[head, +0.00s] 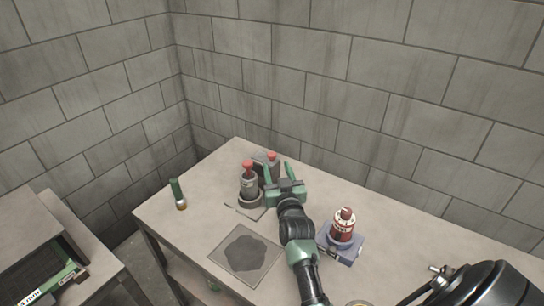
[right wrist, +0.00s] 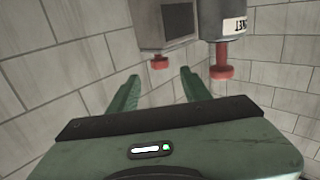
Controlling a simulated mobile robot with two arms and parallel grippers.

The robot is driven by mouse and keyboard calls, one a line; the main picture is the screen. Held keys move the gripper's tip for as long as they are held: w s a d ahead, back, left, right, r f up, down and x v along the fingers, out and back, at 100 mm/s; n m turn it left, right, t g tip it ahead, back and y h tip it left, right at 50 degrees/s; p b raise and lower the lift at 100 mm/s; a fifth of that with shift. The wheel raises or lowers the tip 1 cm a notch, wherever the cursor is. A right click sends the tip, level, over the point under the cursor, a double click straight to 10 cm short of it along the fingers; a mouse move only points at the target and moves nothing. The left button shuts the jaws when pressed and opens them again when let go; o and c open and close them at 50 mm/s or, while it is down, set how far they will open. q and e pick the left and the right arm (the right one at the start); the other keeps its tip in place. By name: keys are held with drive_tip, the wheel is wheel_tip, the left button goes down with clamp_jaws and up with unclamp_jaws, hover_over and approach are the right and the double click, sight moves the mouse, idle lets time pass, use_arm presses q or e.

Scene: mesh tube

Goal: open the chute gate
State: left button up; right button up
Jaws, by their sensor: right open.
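No part is clearly recognisable as a chute gate. My right gripper (head: 276,170) reaches over the table with its two green fingers apart and nothing between them. Just beyond the fingers stands a dark grey box-like device with a red knob (head: 271,155). In the right wrist view this knob (right wrist: 160,62) shows upside down, past the gap between the open fingers (right wrist: 160,88) and apart from them. A grey cylinder (head: 249,186) with a red top stands left of the gripper. It also shows in the wrist view (right wrist: 223,28), labelled. My left gripper is not in view.
A red bottle (head: 343,226) stands on a blue-grey block right of my arm. A square plate (head: 262,262) with a dark patch lies near the front edge. A green flashlight (head: 176,190) stands at the left. Block walls (head: 300,60) rise behind the table (head: 160,212).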

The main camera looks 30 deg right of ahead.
sight(273, 157)
drive_tip(key=b+x, duration=0.1)
drive_tip(key=x, duration=0.1)
drive_tip(key=shift+w+d+f+b, duration=0.1)
drive_tip(key=shift+w+f+b, duration=0.05)
drive_tip(key=shift+w+b, duration=0.25)
drive_tip(key=b+x, duration=0.1)
drive_tip(key=x, duration=0.1)
drive_tip(key=shift+w+d+f, duration=0.1)
drive_tip(key=shift+w+f, duration=0.05)
drive_tip(key=shift+w, duration=0.15)
drive_tip(key=shift+w+d+b, duration=0.15)
drive_tip(key=shift+w+b, duration=0.15)
drive_tip(key=shift+b, duration=0.05)
drive_tip(key=shift+r, duration=0.25)
drive_tip(key=shift+w, duration=0.1)
drive_tip(key=c, duration=1)
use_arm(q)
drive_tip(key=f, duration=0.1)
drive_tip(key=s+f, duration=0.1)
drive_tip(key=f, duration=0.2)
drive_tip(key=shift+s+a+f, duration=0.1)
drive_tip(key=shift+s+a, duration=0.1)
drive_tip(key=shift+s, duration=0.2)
use_arm(e)
clamp_jaws()
drive_tip(key=shift+d, duration=0.1)
